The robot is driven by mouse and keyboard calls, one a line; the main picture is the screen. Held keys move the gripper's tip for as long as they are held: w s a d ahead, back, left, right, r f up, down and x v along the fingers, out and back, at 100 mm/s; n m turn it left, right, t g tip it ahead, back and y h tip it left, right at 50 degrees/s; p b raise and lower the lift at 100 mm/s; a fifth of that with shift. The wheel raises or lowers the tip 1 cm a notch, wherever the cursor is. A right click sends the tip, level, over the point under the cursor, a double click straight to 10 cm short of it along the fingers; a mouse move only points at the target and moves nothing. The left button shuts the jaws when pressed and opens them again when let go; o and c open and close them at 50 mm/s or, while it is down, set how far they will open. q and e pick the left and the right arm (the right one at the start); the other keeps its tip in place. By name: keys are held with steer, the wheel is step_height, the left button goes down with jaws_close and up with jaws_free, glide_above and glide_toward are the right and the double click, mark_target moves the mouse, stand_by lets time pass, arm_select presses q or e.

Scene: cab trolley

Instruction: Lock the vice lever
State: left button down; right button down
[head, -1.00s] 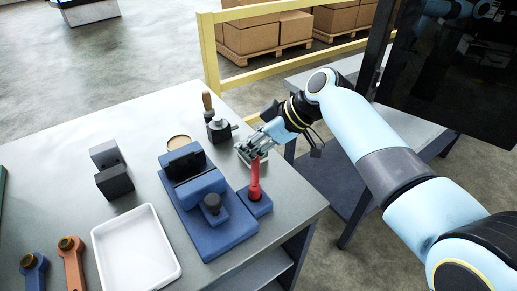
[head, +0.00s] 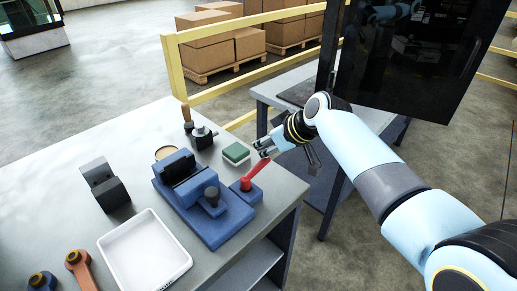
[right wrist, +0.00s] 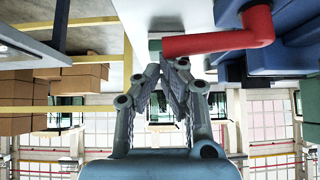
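The blue vice (head: 205,207) stands on the grey bench with its dark jaws at the back left. The red lever (head: 254,175) sits on a blue block at the vice's right side and leans well over, its free end pointing to the back right. In the right wrist view the red lever (right wrist: 215,43) shows a bend and a long arm running left. My right gripper (head: 262,147) is just beyond the lever's free end and looks apart from it. Its fingertips (right wrist: 170,64) come together in the right wrist view with nothing seen between them. My left gripper is out of view.
A green-topped block (head: 236,152) and a dark fixture with an upright handle (head: 201,137) stand behind the lever. A white tray (head: 183,268), a dark bracket (head: 105,186) and an orange-brown tool (head: 79,262) are at the left. The bench's right edge is close to the vice.

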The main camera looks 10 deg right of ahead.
steer(key=shift+s+d+f, duration=0.1)
steer(key=shift+s+d, duration=0.3)
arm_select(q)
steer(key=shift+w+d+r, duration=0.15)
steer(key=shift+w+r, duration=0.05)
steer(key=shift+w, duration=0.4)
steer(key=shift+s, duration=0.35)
arm_select(e)
steer(key=shift+f, duration=0.1)
